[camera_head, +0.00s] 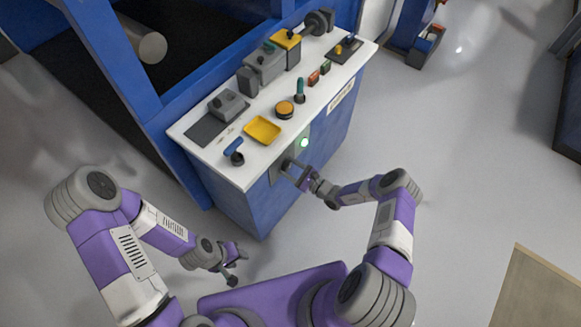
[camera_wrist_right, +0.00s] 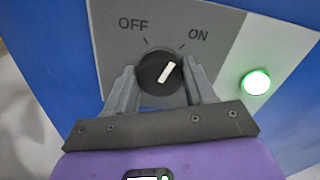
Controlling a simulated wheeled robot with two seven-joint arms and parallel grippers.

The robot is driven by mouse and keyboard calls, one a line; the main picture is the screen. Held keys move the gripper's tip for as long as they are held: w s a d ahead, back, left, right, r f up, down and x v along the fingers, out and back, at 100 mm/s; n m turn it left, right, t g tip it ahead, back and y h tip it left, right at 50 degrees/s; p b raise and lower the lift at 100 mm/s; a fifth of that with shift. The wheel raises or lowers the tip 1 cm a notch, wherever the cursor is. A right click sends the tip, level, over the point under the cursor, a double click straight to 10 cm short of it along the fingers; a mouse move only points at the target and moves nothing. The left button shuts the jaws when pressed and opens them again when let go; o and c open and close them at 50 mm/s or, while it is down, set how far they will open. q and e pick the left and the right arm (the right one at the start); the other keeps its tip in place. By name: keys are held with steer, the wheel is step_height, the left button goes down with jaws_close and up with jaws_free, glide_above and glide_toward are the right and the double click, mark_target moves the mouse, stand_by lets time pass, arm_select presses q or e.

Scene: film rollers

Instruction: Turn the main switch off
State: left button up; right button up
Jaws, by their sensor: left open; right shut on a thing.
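The main switch (camera_wrist_right: 153,76) is a round black knob with a white pointer on a grey plate (camera_wrist_right: 110,50) marked OFF and ON. In the right wrist view its pointer leans to the upper right, towards ON. My right gripper (camera_wrist_right: 161,82) is shut on the knob, one finger on each side. In the head view my right gripper (camera_head: 293,168) is at the front face of the blue cabinet, and the knob is mostly hidden there. My left gripper (camera_head: 236,262) is open and empty, low in front of the cabinet's left side.
A lit green lamp (camera_wrist_right: 256,82) is right of the switch; it also shows in the head view (camera_head: 304,142). The white cabinet top (camera_head: 207,150) carries a yellow tray (camera_head: 262,130), an orange button (camera_head: 284,109) and several levers. Open floor (camera_head: 470,130) lies to the right.

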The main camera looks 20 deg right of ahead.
steer(key=n+p, duration=0.2)
steer(key=n, duration=0.3)
steer(key=shift+n, duration=0.3)
steer(key=n+p, duration=0.2)
steer(key=n, duration=0.3)
steer(key=shift+f, duration=0.1)
steer(key=shift+n, duration=0.3)
steer(key=o, duration=1.1)
steer(key=shift+c, duration=0.2)
steer(key=shift+s, duration=0.1)
steer(key=p+v, duration=0.1)
steer(key=v, duration=0.6)
steer(key=shift+s+d, duration=0.2)
